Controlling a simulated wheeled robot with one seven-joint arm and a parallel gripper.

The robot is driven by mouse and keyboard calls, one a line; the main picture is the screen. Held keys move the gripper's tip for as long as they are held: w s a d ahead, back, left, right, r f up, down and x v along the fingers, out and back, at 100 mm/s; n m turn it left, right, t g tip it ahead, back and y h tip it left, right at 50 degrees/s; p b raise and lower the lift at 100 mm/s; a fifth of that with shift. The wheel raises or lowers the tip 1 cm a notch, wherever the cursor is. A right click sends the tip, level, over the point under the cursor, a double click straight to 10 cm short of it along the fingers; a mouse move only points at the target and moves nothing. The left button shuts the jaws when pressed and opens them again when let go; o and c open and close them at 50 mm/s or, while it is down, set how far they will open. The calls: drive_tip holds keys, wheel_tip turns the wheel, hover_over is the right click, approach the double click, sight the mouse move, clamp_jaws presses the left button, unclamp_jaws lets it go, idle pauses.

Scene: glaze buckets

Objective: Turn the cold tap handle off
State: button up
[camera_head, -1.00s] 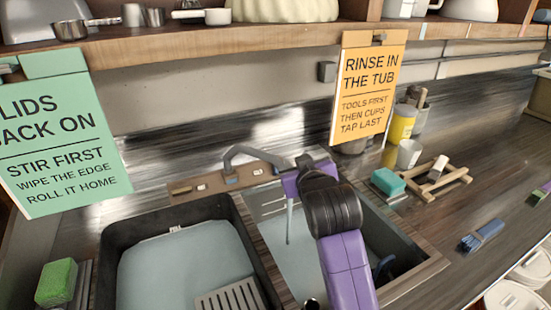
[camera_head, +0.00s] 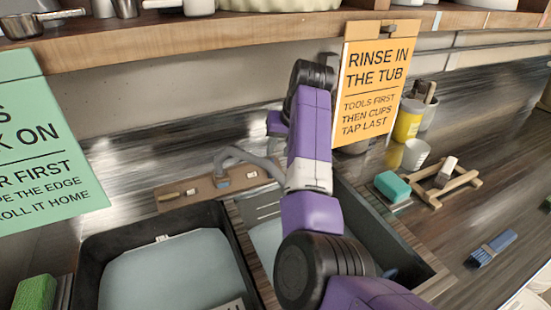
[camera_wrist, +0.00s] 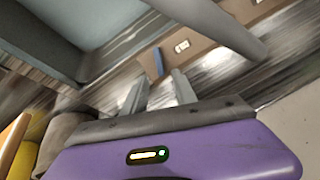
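The grey tap spout (camera_head: 245,157) rises from a wooden strip (camera_head: 208,187) behind the sink in the head view. A blue handle (camera_wrist: 157,62), which looks like the cold one, stands at the strip's end in the wrist view, beside a small white plate (camera_wrist: 182,47). My arm hides that end of the strip in the head view. A tan handle (camera_head: 170,196) is at the strip's left end. My gripper (camera_wrist: 159,78) is open and empty. Its fingertips are close to the blue handle, which appears just beyond the gap; contact cannot be told.
A hanging orange sign (camera_head: 376,80) is right beside my arm, below the wooden shelf (camera_head: 230,38). A black tub (camera_head: 90,255) is at left. A teal sponge (camera_head: 392,187) and wooden rack (camera_head: 450,187) are at right.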

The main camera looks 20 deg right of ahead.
drive_tip(key=x, duration=0.7)
drive_tip(key=shift+w+f+p, duration=0.15)
drive_tip(key=shift+f+p, duration=0.15)
clamp_jaws()
